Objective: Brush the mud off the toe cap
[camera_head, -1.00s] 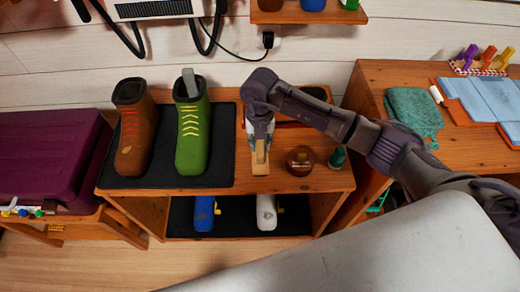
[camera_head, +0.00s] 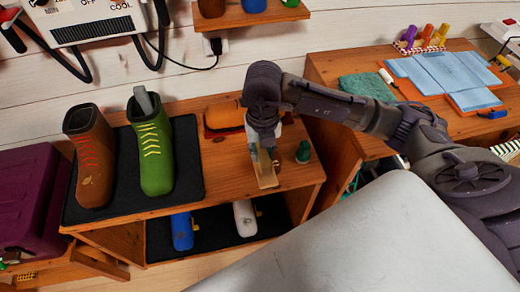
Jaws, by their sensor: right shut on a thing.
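Two boots stand upright on a dark mat (camera_head: 191,190) on the wooden bench. The brown boot (camera_head: 92,150) has orange-red laces and a small pale patch, perhaps mud, low on its front near the toe. The green boot (camera_head: 152,160) has yellow laces and a grey piece sticking out of its top. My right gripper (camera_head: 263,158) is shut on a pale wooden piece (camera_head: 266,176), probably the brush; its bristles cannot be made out. It is over the bench's right part, to the right of both boots and apart from them. My left gripper is not in view.
A green bottle (camera_head: 303,153) stands right of my gripper. An orange item (camera_head: 224,113) lies behind. Blue and white items are on the bench's lower shelf (camera_head: 213,240). A purple case (camera_head: 25,205) is at left, a wooden desk (camera_head: 335,68) at right.

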